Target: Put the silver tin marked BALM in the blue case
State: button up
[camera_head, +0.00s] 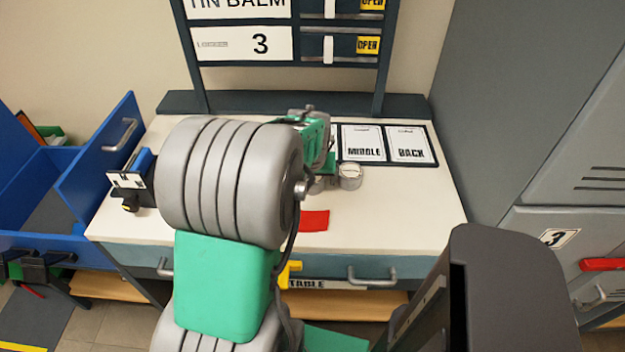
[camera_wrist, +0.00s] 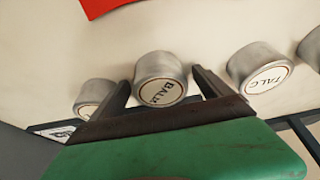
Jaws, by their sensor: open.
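The silver tin marked BALM (camera_wrist: 160,68) stands between the two fingers of my gripper (camera_wrist: 161,80) in the wrist view. The fingers are apart, one on each side of the tin; I cannot tell whether either touches it. In the head view my gripper (camera_head: 326,180) is low over the table, mostly hidden by my arm. One silver tin (camera_head: 350,178) shows beside it, its label unreadable.
A silver tin marked TALC (camera_wrist: 262,72) stands right of the BALM tin, and another tin (camera_wrist: 92,97) stands left. A red patch (camera_head: 313,220) lies on the white table (camera_head: 400,210). A small blue item (camera_head: 144,164) with a labelled block sits at the table's left edge.

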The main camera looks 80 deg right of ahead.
jog(key=shift+r, duration=0.1)
jog(key=c, duration=1.8)
